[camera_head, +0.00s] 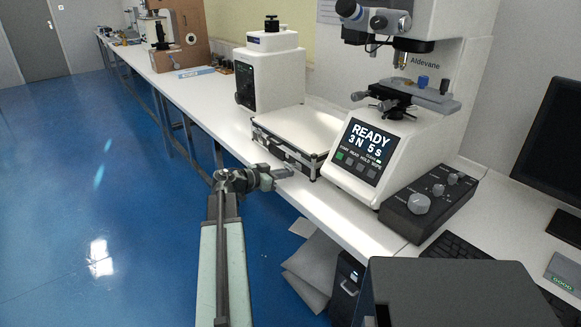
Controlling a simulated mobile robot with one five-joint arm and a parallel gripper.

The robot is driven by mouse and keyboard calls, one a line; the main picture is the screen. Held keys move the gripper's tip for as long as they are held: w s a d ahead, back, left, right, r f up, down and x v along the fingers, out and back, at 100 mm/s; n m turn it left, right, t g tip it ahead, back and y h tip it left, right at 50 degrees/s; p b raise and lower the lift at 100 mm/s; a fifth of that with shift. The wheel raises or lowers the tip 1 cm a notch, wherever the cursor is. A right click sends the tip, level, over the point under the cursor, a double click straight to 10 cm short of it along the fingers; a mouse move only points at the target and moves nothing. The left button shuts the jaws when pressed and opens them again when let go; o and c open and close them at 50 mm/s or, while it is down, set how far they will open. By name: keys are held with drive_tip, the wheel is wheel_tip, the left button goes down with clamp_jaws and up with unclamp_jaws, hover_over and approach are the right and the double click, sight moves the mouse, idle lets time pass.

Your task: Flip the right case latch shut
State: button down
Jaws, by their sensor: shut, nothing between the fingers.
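A flat case (303,131) with a pale lid and dark, metal-edged sides lies on the white bench, its lid down. Its front side faces my arm. Small metal fittings show on that front side, but they are too small to tell whether the right latch is open or shut. My gripper (287,173) is shut and empty. It is in front of the right part of the case's front side, near the bench edge. I cannot tell whether it touches the case.
A white tester with a READY screen (362,151) stands close right of the case. A black-and-white instrument (270,75) stands behind-left. A dark knob box (428,205) is at the right. The blue floor left of the bench is clear.

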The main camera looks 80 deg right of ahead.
drive_tip(key=shift+r+p, duration=1.15)
drive_tip(key=shift+r, duration=0.15)
drive_tip(key=shift+s+d+r+p, duration=0.15)
drive_tip(key=shift+r+p, duration=0.2)
drive_tip(key=shift+s+d+r+p, duration=0.15)
drive_tip(key=shift+r+p, duration=0.2)
drive_tip(key=p+v, duration=0.1)
drive_tip(key=v, duration=0.7)
drive_tip(key=shift+p, duration=0.4)
drive_tip(key=shift+w+a, duration=0.1)
